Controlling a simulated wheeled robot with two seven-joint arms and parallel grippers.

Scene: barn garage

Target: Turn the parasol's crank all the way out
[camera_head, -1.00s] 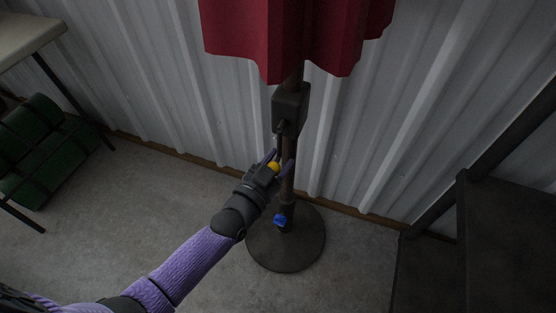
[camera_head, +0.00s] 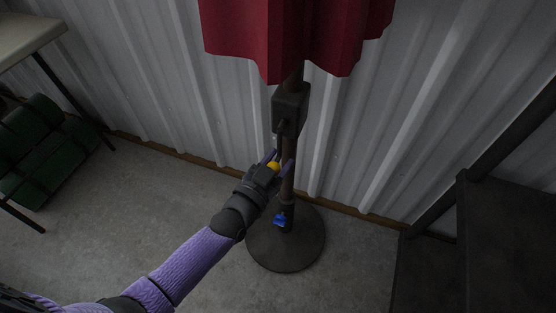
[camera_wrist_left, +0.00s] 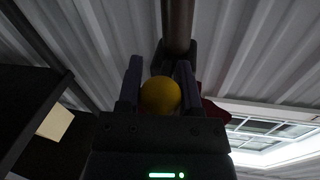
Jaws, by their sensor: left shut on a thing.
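The parasol has a red canopy (camera_head: 290,35) hanging above a dark pole (camera_head: 288,185) on a round base (camera_head: 286,245). A dark crank housing (camera_head: 291,103) sits on the pole, with the crank hanging down from it. A yellow crank knob (camera_head: 273,166) is between the fingers of my left gripper (camera_head: 277,164), just beside the pole. The yellow knob also shows in the left wrist view (camera_wrist_left: 160,96), with a finger on each side. My left gripper is shut on it. A blue knob (camera_head: 281,219) is low on the pole. My right gripper is not in view.
A corrugated metal wall (camera_head: 170,80) stands close behind the parasol. Dark steps (camera_head: 500,230) are at the right. A table (camera_head: 28,35) and green rolls (camera_head: 45,150) are at the left. The concrete floor between is clear.

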